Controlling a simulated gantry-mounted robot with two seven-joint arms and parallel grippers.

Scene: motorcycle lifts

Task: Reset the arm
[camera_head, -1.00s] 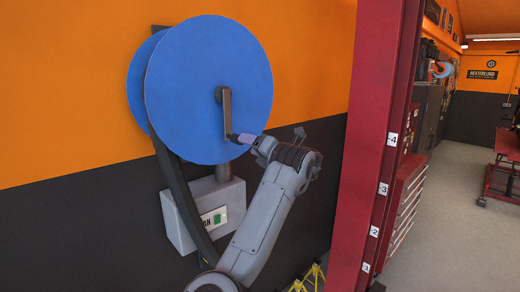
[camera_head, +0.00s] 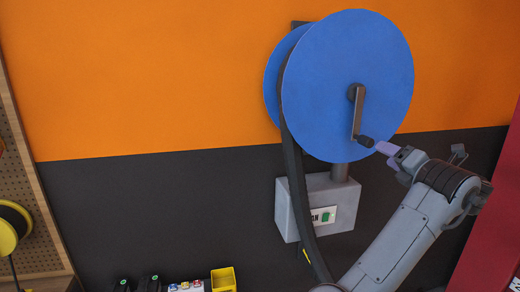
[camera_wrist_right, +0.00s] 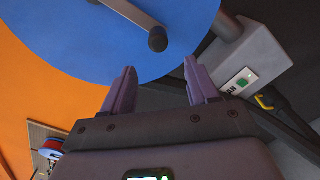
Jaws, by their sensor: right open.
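My right gripper (camera_head: 383,147) is beside the crank handle (camera_head: 366,141) of a large blue hose reel (camera_head: 335,85) on the wall. In the right wrist view, the gripper (camera_wrist_right: 158,85) has its two purple fingers apart with nothing between them. The knob of the crank handle (camera_wrist_right: 157,40) is beyond the fingertips, apart from them in that view. In the head view the fingertips look close to the knob; I cannot tell whether they touch it. My left gripper is in neither view.
A grey box (camera_head: 316,205) with a green switch is below the reel. A pegboard (camera_head: 30,180) with a yellow-black spool (camera_head: 10,225) stands at the left. A yellow bin (camera_head: 223,279) is at the bottom. A red post (camera_head: 490,230) is at the right.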

